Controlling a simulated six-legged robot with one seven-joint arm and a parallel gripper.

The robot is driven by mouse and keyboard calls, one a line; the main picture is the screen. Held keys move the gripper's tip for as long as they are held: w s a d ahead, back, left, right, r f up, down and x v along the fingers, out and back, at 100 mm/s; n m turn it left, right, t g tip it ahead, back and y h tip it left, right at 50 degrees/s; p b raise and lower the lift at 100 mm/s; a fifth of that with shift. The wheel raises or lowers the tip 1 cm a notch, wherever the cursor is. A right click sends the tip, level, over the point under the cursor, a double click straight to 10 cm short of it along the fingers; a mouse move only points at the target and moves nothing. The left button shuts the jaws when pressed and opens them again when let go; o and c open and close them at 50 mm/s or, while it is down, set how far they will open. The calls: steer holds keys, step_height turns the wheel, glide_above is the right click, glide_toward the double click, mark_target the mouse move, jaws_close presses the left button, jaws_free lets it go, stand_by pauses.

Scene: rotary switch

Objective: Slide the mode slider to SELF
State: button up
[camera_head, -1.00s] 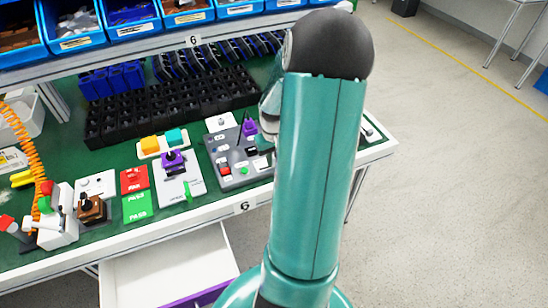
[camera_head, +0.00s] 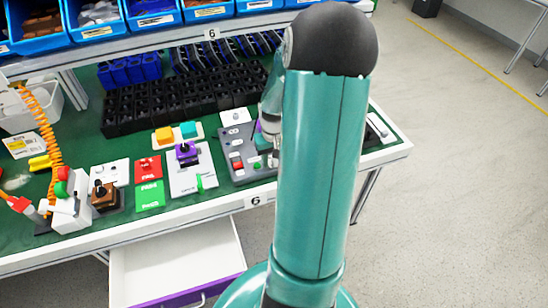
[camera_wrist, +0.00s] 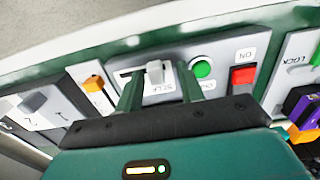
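The mode slider (camera_wrist: 154,70) is a small light grey knob in a dark slot on a grey panel in the wrist view. The SELF label (camera_wrist: 163,88) appears upside down just below the knob. My gripper (camera_wrist: 158,78) is open, with one finger to each side of the knob. I cannot tell whether either finger touches it. In the head view the grey panel (camera_head: 240,160) is partly hidden behind my arm, and the slider cannot be made out there.
A green button (camera_wrist: 202,68) and a red switch (camera_wrist: 243,76) sit right of the slider. An orange-tipped switch (camera_wrist: 94,84) is to its left. A purple-knobbed unit (camera_head: 187,152) stands left of the panel. An open drawer (camera_head: 175,255) juts out below the table.

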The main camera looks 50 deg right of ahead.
mark_target(273, 161)
step_height(273, 161, up, 14)
stand_by(0.6)
steer(key=shift+f, duration=0.1)
